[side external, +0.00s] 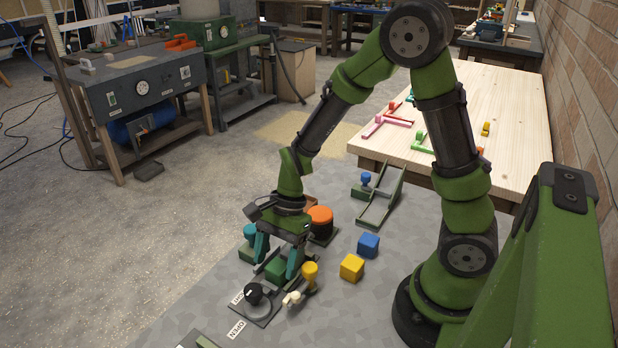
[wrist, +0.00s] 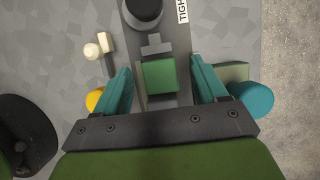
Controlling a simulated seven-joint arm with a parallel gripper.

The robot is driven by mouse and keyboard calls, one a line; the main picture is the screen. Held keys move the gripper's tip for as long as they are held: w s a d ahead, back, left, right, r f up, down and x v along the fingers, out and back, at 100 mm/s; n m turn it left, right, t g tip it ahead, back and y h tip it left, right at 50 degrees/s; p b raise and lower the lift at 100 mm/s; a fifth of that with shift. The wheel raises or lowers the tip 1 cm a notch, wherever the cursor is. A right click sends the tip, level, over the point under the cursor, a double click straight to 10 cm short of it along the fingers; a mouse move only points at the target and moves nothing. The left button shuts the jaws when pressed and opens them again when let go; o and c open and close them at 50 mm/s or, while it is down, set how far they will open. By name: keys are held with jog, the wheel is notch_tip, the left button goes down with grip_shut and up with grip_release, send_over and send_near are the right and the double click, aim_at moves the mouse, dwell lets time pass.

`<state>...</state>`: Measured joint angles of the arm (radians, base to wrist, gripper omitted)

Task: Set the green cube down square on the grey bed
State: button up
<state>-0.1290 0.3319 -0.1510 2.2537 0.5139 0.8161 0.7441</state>
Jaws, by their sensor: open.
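The green cube (wrist: 160,76) lies between my fingers in the wrist view, over the grey bed (wrist: 180,42) and roughly square with it. In the side view the green cube (side external: 276,269) shows low between the fingers, partly hidden. My gripper (wrist: 160,66) is open, with a gap between the cube and each teal finger. It also shows pointing down in the side view (side external: 278,258). A grey block (wrist: 155,44) is close against the cube's far edge, between it and the black knob (wrist: 143,9). Contact between the cube's underside and the bed is hidden.
A yellow-topped post (side external: 310,272) and a cream knob (side external: 292,298) stand close to the gripper. A teal knob (side external: 250,232) and an orange-topped cylinder (side external: 320,216) are behind. Yellow (side external: 352,267) and blue (side external: 368,245) cubes lie to the right.

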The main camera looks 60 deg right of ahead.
jog(key=v, duration=1.1)
jog(key=s+r+n+t+h, duration=0.2)
jog(key=s+r+n+t, duration=0.5)
jog(key=r+n, duration=0.3)
jog(key=s+n, duration=0.1)
jog(key=n, duration=0.3)
jog(key=shift+r+h, duration=0.3)
jog(key=shift+a, duration=0.1)
